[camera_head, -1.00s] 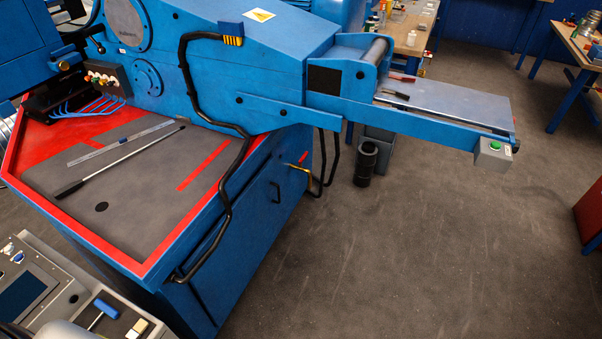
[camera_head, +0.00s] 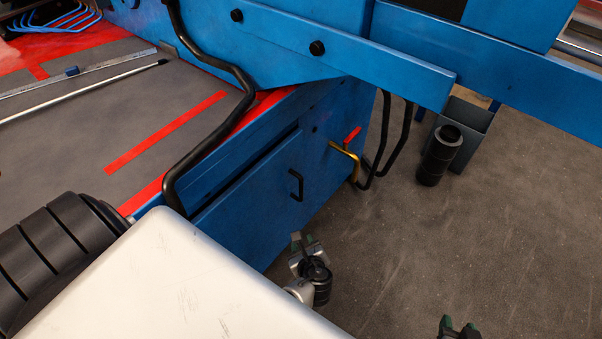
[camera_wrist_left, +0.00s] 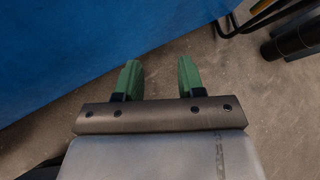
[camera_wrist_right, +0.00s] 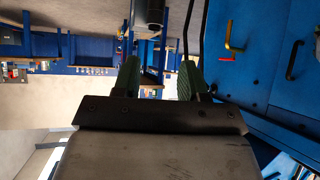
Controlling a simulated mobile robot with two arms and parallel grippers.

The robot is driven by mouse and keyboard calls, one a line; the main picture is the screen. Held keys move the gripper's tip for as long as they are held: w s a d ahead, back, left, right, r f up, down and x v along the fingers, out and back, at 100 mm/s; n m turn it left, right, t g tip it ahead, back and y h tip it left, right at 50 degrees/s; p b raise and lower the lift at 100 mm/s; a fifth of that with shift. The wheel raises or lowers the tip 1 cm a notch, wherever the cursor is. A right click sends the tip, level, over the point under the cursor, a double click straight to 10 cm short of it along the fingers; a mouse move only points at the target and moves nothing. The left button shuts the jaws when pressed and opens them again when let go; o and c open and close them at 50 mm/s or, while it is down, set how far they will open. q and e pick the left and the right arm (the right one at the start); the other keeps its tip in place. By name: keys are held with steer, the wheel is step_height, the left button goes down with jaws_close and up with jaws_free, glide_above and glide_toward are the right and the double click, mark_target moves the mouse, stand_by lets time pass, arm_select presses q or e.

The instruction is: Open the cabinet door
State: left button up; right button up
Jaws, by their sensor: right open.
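The blue cabinet door (camera_head: 250,200) is on the side of the machine's base and looks closed. Its black bar handle (camera_head: 296,185) also shows in the right wrist view (camera_wrist_right: 295,60). My left gripper (camera_head: 308,242) is below the handle in the head view, apart from it. In the left wrist view its green fingers (camera_wrist_left: 159,80) are spread with nothing between them, beside a blue panel. My right gripper (camera_head: 458,326) is at the bottom edge of the head view, right of the door. Its fingers (camera_wrist_right: 159,80) are apart and empty, with the handle off to the right.
A yellow lever with a red end (camera_head: 347,155) and black hoses (camera_head: 388,140) are right of the door. A black cylinder (camera_head: 439,155) and a grey bin (camera_head: 470,130) stand on the floor. A blue beam (camera_head: 360,55) juts out above. The floor at right is clear.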

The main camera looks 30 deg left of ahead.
arm_select(q)
steer(key=w+r+m+t+y+b, duration=0.2)
steer(key=w+y+b, duration=0.1)
steer(key=w+b, duration=0.15)
steer(key=y+b, duration=0.3)
glide_toward(302, 190)
steer(key=shift+m+t, duration=0.3)
steer(key=shift+m, duration=0.1)
steer(key=x, duration=0.3)
steer(key=b+x, duration=0.1)
steer(key=x, duration=0.2)
steer(key=b+x, duration=0.1)
steer(key=x, duration=0.2)
steer(key=shift+s+a+f, duration=0.1)
steer(key=shift+a+f, duration=0.1)
steer(key=shift+f, duration=0.1)
steer(key=shift+x, duration=0.8)
arm_select(e)
step_height(302, 190, up, 15)
steer(key=a+t+y, duration=0.1)
steer(key=t+y, duration=0.1)
steer(key=t, duration=0.7)
steer(key=shift+w+a+f+y, duration=0.2)
steer(key=shift+a+y, duration=0.05)
steer(key=shift+y, duration=0.15)
arm_select(q)
jaws_close()
